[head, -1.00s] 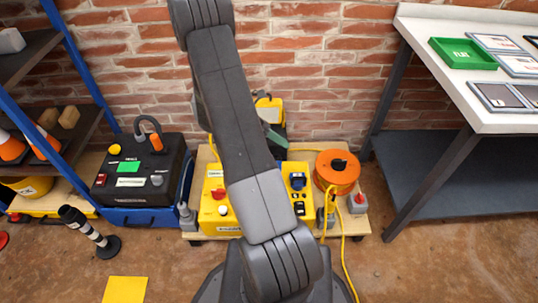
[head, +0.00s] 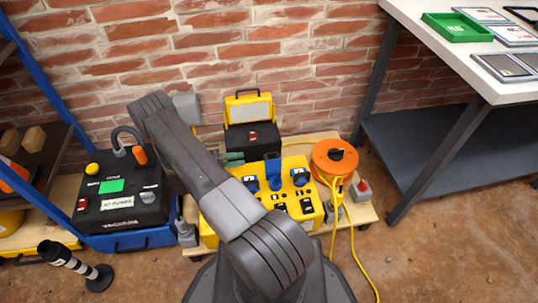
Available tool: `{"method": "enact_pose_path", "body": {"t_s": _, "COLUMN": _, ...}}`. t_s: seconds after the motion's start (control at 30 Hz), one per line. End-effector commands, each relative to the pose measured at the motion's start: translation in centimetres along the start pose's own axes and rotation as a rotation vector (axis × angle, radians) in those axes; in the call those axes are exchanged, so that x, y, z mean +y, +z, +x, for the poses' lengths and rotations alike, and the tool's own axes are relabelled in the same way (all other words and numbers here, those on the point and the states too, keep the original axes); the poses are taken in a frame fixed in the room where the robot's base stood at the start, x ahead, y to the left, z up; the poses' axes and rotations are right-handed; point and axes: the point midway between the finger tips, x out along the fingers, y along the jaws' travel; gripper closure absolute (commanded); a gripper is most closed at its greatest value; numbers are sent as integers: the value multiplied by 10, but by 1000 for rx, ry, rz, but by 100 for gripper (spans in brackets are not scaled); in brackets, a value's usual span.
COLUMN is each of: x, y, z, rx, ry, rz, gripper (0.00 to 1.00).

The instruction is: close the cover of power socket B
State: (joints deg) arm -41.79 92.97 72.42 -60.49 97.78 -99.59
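The yellow socket box (head: 318,213) stands on a low wooden board in front of the wall. Three blue socket parts show on its top: a left one (head: 250,184), a middle one (head: 273,168) and a right one (head: 300,177). The middle one stands up tall, like a raised cover; the outer two look lower. Their letters are too small to read, so I cannot tell which is B. My arm covers the box's left part. A dark green piece (head: 231,157) shows beyond the arm, left of the sockets; it may be part of my gripper. Its fingers cannot be made out.
An orange cable reel (head: 335,156) stands right of the box, its yellow cable running over the floor. A black case with a yellow lamp (head: 252,125) stands behind. A black vacuum unit (head: 122,190) is at left, a white-topped table (head: 455,62) at right. Floor at lower right is mostly clear.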

Motion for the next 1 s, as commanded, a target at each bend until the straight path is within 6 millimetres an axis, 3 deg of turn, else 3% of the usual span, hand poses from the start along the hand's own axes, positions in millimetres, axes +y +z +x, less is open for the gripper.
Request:
{"method": "enact_pose_path", "body": {"t_s": 0.5, "x": 1, "y": -2, "z": 103, "rx": 6, "ry": 2, "rz": 1, "gripper": 64}}
{"method": "enact_pose_path", "body": {"t_s": 0.7, "x": 0, "y": -1, "z": 123, "rx": 3, "ry": 1, "rz": 2, "gripper": 64}}
{"method": "enact_pose_path", "body": {"t_s": 1.0, "x": 0, "y": -1, "z": 129, "rx": 2, "ry": 2, "rz": 3, "gripper": 64}}
